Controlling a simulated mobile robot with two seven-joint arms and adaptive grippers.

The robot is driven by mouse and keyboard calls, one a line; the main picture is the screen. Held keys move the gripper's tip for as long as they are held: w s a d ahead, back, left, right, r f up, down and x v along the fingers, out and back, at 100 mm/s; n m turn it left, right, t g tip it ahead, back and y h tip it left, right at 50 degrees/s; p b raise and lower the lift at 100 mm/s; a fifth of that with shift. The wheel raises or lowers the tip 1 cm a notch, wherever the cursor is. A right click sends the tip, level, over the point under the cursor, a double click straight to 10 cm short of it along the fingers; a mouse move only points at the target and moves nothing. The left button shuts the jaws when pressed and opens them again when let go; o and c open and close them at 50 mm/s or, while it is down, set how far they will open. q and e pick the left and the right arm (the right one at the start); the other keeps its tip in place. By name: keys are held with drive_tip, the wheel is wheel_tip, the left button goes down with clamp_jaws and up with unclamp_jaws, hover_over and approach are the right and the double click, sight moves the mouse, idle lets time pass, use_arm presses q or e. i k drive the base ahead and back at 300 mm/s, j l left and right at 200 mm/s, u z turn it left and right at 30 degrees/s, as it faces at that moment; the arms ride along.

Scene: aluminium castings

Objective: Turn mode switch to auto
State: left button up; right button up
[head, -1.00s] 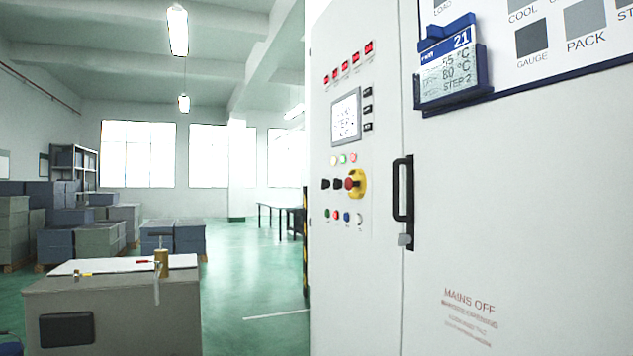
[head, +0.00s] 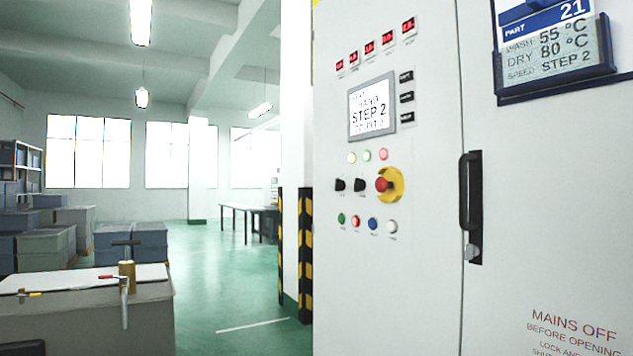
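The control panel (head: 425,250) is on the white cabinet at the right in the head view. Two black rotary switches sit side by side, a left one (head: 340,185) and a right one (head: 360,185); their labels are too small to read, so I cannot tell which is the mode switch. A red knob on a yellow plate (head: 393,197) is just right of them. The screen (head: 372,108) above reads "HAND" and "STEP 2". Neither of my grippers is in view.
A black door handle (head: 470,205) sticks out right of the panel. Push buttons (head: 372,223) line up below the switches. A yellow-black striped post (head: 305,250) stands beside the cabinet's left edge. A grey bench (head: 90,325) stands at lower left. Green floor between is clear.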

sight(339, 185)
drive_tip(key=i+j, duration=0.15)
drive_tip(key=j, duration=0.2)
drive_tip(key=i+j, duration=0.2)
drive_tip(key=j, duration=0.15)
drive_tip(key=i+j+z, duration=0.1)
drive_tip(key=j, duration=0.3)
drive_tip(key=i+j, duration=0.25)
drive_tip(key=i+j+z, duration=0.1)
drive_tip(key=j, duration=0.35)
drive_tip(key=i+j, duration=0.2)
drive_tip(key=j, duration=0.2)
